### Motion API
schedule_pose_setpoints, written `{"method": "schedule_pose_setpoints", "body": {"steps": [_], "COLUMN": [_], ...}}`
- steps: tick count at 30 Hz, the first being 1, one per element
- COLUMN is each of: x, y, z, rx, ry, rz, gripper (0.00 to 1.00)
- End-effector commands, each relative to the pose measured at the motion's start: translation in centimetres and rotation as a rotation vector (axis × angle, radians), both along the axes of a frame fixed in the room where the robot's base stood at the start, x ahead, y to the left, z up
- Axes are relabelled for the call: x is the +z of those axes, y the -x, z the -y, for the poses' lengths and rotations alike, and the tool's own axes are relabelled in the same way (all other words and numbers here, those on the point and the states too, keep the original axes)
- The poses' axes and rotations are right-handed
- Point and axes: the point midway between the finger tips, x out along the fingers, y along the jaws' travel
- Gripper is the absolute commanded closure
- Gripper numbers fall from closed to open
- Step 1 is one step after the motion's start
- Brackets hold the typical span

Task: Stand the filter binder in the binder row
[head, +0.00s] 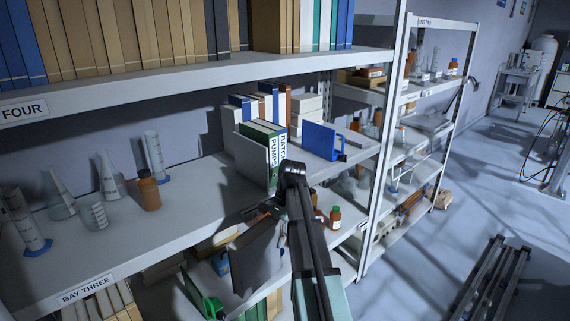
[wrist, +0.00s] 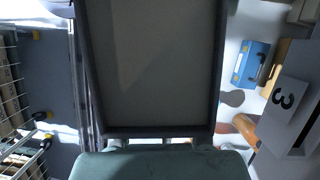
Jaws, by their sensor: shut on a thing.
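My gripper (head: 272,207) is shut on a dark binder (head: 256,254), which hangs below it in front of the Bay Three shelf. In the wrist view this binder shows as a large grey panel with a dark border (wrist: 155,70) filling the middle. Its label is not visible, so I cannot read whether it says filter. The binder row (head: 264,140) stands on the Bay Three shelf, with upright white and green binders, spines marked PUMPS and BATCH. My arm hides part of the shelf front just right of the row.
A blue object (head: 322,140) stands right of the row. A brown bottle (head: 149,190) and several glass vessels stand on the left of the shelf (head: 190,210). The Bay Four shelf (head: 200,75) hangs overhead.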

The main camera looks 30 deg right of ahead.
Motion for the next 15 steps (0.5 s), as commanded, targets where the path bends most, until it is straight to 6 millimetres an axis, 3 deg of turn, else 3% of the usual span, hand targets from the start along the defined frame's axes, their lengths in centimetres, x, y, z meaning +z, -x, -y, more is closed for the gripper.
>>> {"method": "schedule_pose_setpoints", "body": {"steps": [1,3,9,15], "x": [2.3,4.3,9.9,15.0], "y": [-0.4,-0.2,-1.2,-1.2], "z": [2.9,6.1,14.5,21.8], "rx": [-0.055,-0.125,-0.474,-0.804], "ry": [0.001,0.002,0.019,0.015], "rz": [0.003,0.004,0.006,0.001], "gripper": [1.00,1.00,1.00,1.00]}}
